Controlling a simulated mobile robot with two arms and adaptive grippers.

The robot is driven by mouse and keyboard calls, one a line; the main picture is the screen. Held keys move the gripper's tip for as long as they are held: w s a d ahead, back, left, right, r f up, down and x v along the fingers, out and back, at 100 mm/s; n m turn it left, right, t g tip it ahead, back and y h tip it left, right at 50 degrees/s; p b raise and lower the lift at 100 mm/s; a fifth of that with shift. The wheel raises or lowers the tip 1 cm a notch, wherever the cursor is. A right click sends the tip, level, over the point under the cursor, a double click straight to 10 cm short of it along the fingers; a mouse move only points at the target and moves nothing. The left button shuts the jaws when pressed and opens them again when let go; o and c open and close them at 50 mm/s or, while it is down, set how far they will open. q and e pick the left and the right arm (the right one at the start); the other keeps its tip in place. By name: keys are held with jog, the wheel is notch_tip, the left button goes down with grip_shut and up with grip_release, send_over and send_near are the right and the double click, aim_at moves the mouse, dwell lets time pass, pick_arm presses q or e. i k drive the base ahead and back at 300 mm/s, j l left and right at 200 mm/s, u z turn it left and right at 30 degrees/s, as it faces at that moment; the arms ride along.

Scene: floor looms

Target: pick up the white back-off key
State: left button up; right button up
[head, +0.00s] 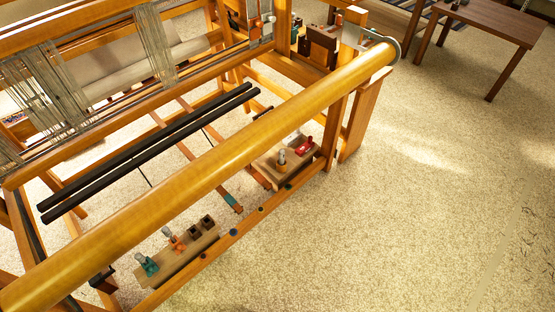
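I cannot surely pick out a white back-off key. The likeliest one is a small upright piece with a pale, whitish top and an orange lower part (282,158), on the right wooden block (268,171) under the loom's front beam. A red piece (304,146) sits beside it on the same block. On the left wooden block (190,255) stand a green piece with a grey top (148,265) and an orange piece with a grey top (174,240). Neither of my grippers shows in the head view.
The loom's thick round front beam (220,155) runs diagonally above both blocks. Two dark bars (150,150) lie behind it. A brown table (490,20) stands at the top right. The carpet on the right is clear.

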aim_at(282, 151)
jog(key=i+l+u, duration=0.1)
jog(key=u, duration=0.25)
jog(key=i+l+u, duration=0.1)
jog(key=l+u, duration=0.45)
jog(key=u, duration=0.15)
